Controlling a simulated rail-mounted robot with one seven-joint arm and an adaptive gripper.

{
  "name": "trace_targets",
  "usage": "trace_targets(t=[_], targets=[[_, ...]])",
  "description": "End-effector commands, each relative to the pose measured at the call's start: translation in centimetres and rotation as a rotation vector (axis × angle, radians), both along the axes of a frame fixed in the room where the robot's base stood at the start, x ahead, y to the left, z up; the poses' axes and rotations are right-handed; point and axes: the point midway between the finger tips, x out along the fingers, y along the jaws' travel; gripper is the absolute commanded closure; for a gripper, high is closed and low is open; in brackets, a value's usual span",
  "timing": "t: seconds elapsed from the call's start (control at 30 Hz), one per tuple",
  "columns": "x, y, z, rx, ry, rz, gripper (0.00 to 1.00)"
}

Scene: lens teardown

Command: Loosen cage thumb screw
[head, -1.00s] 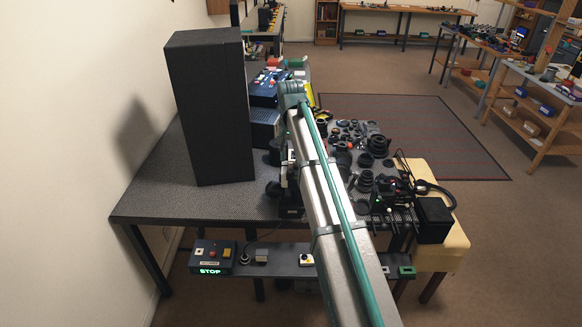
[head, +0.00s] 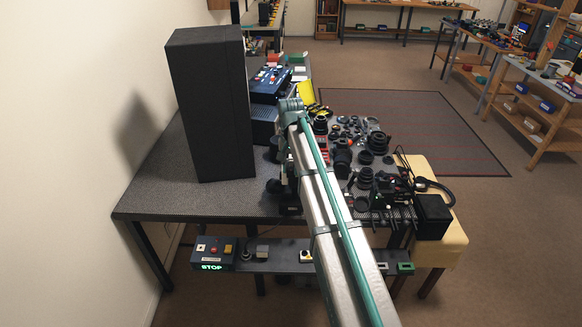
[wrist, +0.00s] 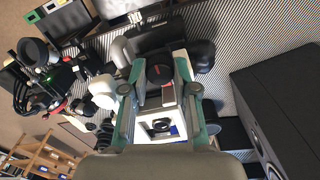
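My gripper (wrist: 159,72) shows in the wrist view with its two green-and-grey fingers well apart. A black round part with a red mark (wrist: 159,74) lies between or beyond the fingertips; I cannot tell whether either finger touches it. A white-framed block (wrist: 160,125) with a dark square opening and a blue edge shows between the finger linkages. A white rounded knob (wrist: 103,88) is just left of the left finger. I cannot identify the cage thumb screw for certain. In the head view my arm hides the gripper and the work spot.
A tall black box (head: 210,105) stands on the left of the dark table (head: 150,195). Several black lenses and rings (head: 375,143) crowd the right side. A black stand with cables (head: 390,190) is at the front right. The table's front left is clear.

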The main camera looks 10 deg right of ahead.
Motion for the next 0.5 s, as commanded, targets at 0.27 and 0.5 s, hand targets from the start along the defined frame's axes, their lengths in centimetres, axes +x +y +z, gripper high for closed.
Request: trace_targets(t=[0.27,0.5], targets=[[-0.01,-0.02,0.02,-0.001,0.0,0.007,1.0],[0.03,-0.01,0.01,-0.001,0.0,0.076,1.0]])
